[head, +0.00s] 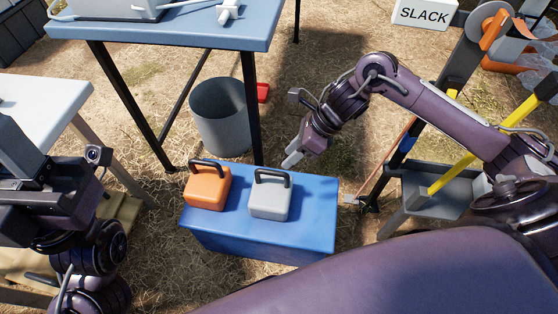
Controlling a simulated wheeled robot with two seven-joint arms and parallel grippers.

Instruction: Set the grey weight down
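The grey weight (268,203), a block with a black handle, stands upright on the right half of a blue box (262,240). An orange weight (205,190) of the same shape stands to its left on the same box. My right gripper (291,160) is just beyond the box's far edge, above and behind the grey weight, with its pale fingers pointing down and left. It is apart from the weight's handle. The angle does not show whether its fingers are parted. My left arm is at the left edge, and its fingertips cannot be made out.
A blue-topped table (180,32) stands at the back left, with a grey bucket (220,118) by its legs. A white table (40,103) is at the left. A "SLACK" sign (424,14), a yellow bar (475,158) and a grey tray (440,196) are at the right.

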